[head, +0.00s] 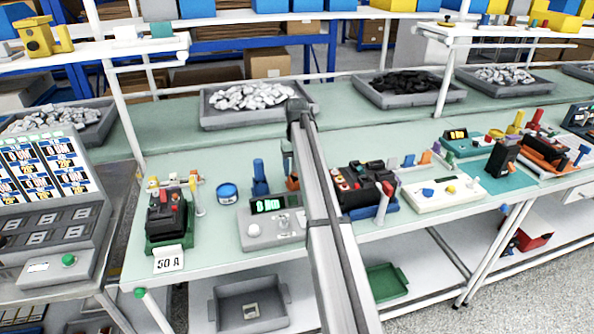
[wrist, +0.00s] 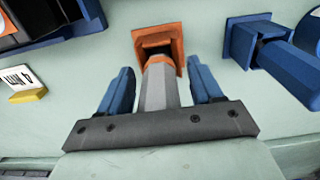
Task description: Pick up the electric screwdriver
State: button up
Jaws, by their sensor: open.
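A grey tool with an orange collar (wrist: 158,88) stands in a square orange holder (wrist: 146,38) in the wrist view. It looks like the electric screwdriver. My gripper (wrist: 161,70) is open, with one blue finger on each side of the grey body. A gap shows on both sides, and the tool's near end is hidden behind the gripper's palm. In the head view, my gripper (head: 289,160) is above the orange holder (head: 293,183), and my arm hides most of both.
A blue tool in a blue holder (head: 260,180) stands close by on the left in the head view and on the right in the wrist view (wrist: 265,42). A grey meter box (head: 270,225), a blue round tin (head: 227,192) and a breaker fixture (head: 360,188) are nearby on the bench (head: 215,250).

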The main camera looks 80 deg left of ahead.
jog(key=shift+c, duration=0.4)
grip_shut()
jog(key=r, duration=0.9)
jog(key=shift+w+d+r, duration=0.15)
jog(key=shift+w+r, duration=0.15)
jog(key=shift+r, duration=0.1)
jog(key=w+d+r, duration=0.8)
jog(key=w+r, duration=0.1)
jog(key=shift+d, duration=0.25)
